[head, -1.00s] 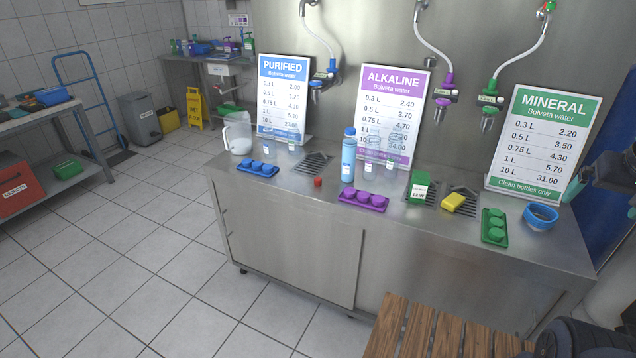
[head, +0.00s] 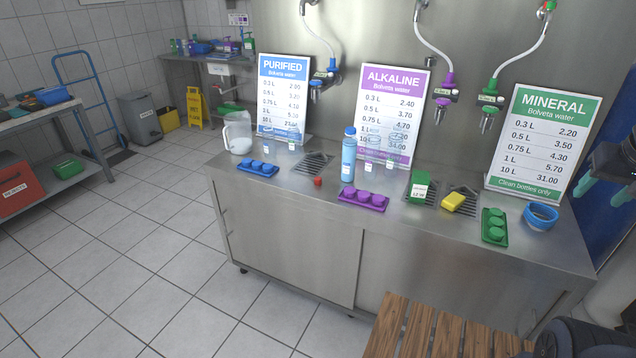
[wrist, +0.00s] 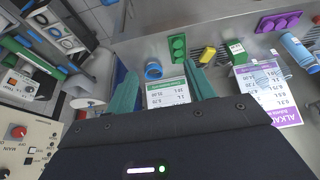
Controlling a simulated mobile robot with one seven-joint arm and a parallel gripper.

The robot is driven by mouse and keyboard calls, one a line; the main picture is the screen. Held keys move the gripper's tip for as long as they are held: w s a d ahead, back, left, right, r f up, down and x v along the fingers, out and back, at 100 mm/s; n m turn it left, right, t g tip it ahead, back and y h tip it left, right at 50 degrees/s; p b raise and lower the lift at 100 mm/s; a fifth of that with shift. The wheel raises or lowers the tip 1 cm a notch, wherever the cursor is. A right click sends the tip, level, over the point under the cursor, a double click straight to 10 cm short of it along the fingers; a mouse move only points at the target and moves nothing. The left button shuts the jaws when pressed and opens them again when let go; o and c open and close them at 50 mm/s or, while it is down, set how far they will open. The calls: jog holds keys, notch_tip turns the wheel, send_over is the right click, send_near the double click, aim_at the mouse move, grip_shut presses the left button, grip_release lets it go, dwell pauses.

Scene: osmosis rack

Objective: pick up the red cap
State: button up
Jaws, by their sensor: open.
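The red cap (head: 318,181) is small and sits on the steel counter (head: 410,238), between the blue cap tray (head: 258,168) and the blue bottle (head: 348,158). My gripper (head: 606,188) is at the right edge of the head view, above the counter's right end and far from the cap. In the wrist view my gripper (wrist: 162,92) shows two teal fingers spread wide apart with nothing held between them.
A purple cap tray (head: 363,200), green box (head: 419,186), yellow sponge (head: 453,201), green cap tray (head: 494,226) and blue roll (head: 540,216) stand along the counter. Price signs and taps line the back. A wooden slatted surface (head: 420,330) is in front. Counter space before the cap is clear.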

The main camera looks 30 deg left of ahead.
jog(key=w+a+r, duration=0.2)
jog(key=w+a, duration=0.4)
jog(key=w, duration=0.3)
jog(key=w+a+r, duration=0.2)
jog(key=w+a, duration=0.3)
jog(key=w, duration=0.4)
jog(key=w+a+f+n+g+y, duration=0.1)
jog(key=w+a+f, duration=0.1)
jog(key=w+a, duration=0.6)
jog(key=w+a+f, duration=0.3)
jog(key=w+a, duration=0.2)
jog(key=a, duration=0.6)
jog(key=n, duration=0.2)
send_over(318, 178)
jog(key=s, duration=0.4)
notch_tip(318, 178, down, 26)
jog(key=shift+t, duration=0.4)
jog(key=x, duration=0.7)
jog(key=d+x, duration=0.1)
jog(key=x, duration=0.2)
jog(key=shift+s+f, duration=0.15)
jog(key=shift+f, duration=0.3)
jog(key=shift+c, duration=0.4)
